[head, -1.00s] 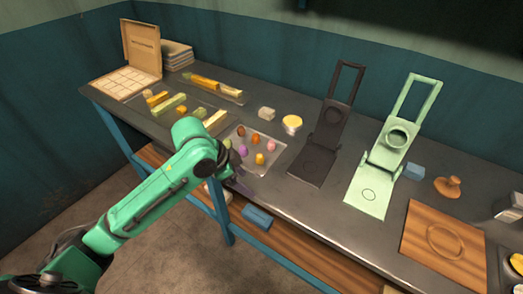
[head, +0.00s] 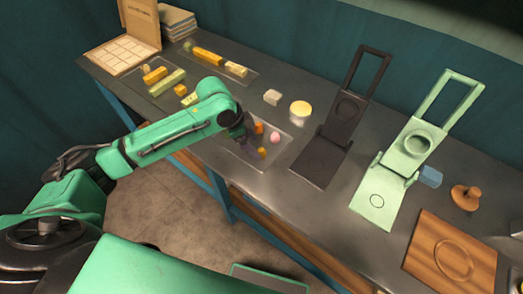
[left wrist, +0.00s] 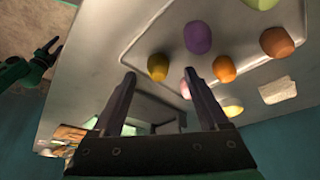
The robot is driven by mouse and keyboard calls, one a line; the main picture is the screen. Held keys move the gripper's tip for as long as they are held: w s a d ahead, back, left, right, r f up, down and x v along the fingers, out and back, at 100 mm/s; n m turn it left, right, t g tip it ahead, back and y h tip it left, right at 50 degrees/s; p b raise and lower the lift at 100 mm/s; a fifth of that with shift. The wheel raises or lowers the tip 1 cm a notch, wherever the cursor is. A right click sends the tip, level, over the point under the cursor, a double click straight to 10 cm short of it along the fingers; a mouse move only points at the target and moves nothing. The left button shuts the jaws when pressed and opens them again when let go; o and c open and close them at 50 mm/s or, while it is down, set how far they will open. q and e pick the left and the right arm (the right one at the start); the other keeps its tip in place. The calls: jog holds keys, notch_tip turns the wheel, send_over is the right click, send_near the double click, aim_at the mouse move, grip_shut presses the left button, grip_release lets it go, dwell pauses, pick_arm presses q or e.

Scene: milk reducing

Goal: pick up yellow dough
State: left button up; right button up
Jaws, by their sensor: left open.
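The yellow dough (head: 262,152) lies at the near right of a shallow tray (head: 277,158). In the left wrist view the yellow dough (left wrist: 158,66) shows in line with the gap between my left fingertips. My left gripper (head: 244,141) is over the tray, beside the yellow dough on its left. In the left wrist view its two fingers (left wrist: 159,75) are apart with nothing held between them. Whether they touch the dough cannot be told. My right gripper (left wrist: 50,50) appears small at the left of the left wrist view, its jaw state unclear.
Purple dough (left wrist: 197,37), orange dough (left wrist: 224,68) and pink dough (head: 275,138) lie close by. My arm hides part of the tray in the head view. A dark press (head: 325,145) and a green press (head: 395,170) stand to the right.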

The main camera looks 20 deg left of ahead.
aim_at(261, 154)
pick_arm(q)
jog(key=x, duration=0.3)
jog(key=shift+s+d+f+p, duration=0.1)
jog(key=shift+d+p, duration=0.1)
jog(key=shift+p, duration=0.15)
jog(key=shift+d+f, duration=0.1)
jog(key=shift+f, duration=0.25)
grip_shut()
pick_arm(e)
jog(key=shift+w+a+r, duration=0.2)
jog(key=shift+w+r, duration=0.2)
jog(key=shift+r, duration=0.2)
pick_arm(q)
jog(key=shift+r, duration=0.1)
